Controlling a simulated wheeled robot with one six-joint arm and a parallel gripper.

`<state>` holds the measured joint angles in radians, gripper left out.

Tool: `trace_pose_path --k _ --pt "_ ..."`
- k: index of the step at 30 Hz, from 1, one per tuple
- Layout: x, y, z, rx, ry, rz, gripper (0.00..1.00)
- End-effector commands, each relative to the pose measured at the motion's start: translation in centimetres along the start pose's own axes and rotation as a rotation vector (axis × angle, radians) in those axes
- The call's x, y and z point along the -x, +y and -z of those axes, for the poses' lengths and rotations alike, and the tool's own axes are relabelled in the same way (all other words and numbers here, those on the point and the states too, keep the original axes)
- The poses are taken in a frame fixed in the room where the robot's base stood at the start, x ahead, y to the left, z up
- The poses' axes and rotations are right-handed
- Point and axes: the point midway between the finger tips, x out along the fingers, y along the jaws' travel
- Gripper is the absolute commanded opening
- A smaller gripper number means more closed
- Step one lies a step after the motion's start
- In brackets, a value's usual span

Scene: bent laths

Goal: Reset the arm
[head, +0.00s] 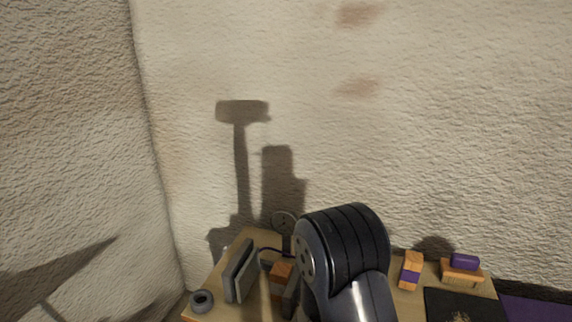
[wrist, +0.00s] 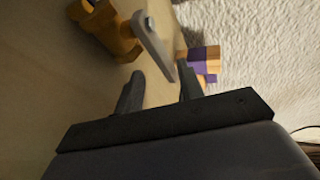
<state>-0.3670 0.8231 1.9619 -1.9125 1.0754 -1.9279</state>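My gripper (wrist: 160,70) is open in the wrist view, its two dark fingers apart with nothing clearly held between them. A grey bent lath (wrist: 152,42) with a hole near one end lies just beyond the fingertips; I cannot tell whether it touches them. In the head view my dark arm fills the lower middle, and the gripper is hidden behind it or out of the frame.
A rough wall (head: 430,150) stands close behind.

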Motion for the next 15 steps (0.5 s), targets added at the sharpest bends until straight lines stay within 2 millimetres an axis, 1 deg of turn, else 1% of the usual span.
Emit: trace_pose_path --k 1,3,15 --pt "1.3 -0.4 -0.1 0.003 -0.004 0.0 0.36" --pt "2.5 -0.4 -0.1 0.002 -0.005 -0.001 0.36" --pt "9.1 -0.6 -0.1 0.005 -0.004 -0.001 0.36"
